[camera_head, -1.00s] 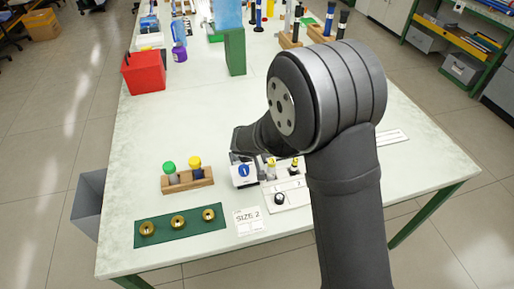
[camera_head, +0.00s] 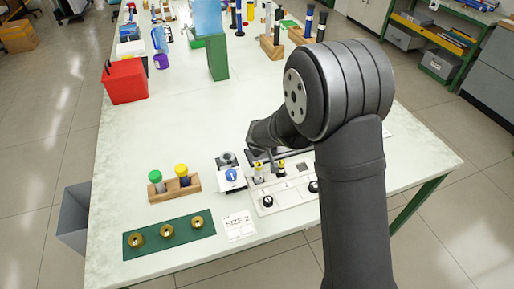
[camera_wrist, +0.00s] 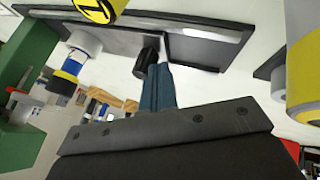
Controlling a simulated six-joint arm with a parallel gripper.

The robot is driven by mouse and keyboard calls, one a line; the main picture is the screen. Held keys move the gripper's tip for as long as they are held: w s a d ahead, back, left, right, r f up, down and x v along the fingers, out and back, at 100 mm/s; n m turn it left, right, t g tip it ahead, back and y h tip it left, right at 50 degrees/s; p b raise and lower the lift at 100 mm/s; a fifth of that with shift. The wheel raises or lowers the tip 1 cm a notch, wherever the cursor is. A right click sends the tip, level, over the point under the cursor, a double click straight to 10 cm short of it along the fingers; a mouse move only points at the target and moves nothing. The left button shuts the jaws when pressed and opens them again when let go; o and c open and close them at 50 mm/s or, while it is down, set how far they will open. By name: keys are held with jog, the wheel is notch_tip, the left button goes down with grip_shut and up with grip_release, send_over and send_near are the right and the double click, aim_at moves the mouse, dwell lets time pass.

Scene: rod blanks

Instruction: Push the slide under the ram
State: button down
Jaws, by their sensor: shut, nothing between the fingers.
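In the head view my gripper (camera_head: 272,160) is low over the far side of a pale fixture plate (camera_head: 290,194), partly hidden by my own arm. In the wrist view its blue-grey fingers (camera_wrist: 160,85) are shut and empty. They are right beside a black upright peg (camera_wrist: 147,62); I cannot tell whether they touch it. The peg stands on a grey strip in a dark track (camera_wrist: 200,45), which looks like the slide. I cannot clearly identify the ram.
A wooden rack (camera_head: 174,189) holds green-capped and yellow-capped pieces. A green mat (camera_head: 146,247) carries brass rings, beside a "SIZE 2" card (camera_head: 239,226). A red bin (camera_head: 125,84) and a green upright block (camera_head: 217,58) stand farther back. The middle left of the table is clear.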

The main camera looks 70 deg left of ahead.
jog(key=w, duration=0.5)
jog(key=shift+w, duration=0.35)
jog(key=s, duration=0.2)
jog(key=s+d, duration=0.1)
jog(key=shift+s, duration=0.4)
jog(key=v, duration=1)
jog(key=shift+s, duration=0.3)
jog(key=shift+d+f, duration=0.1)
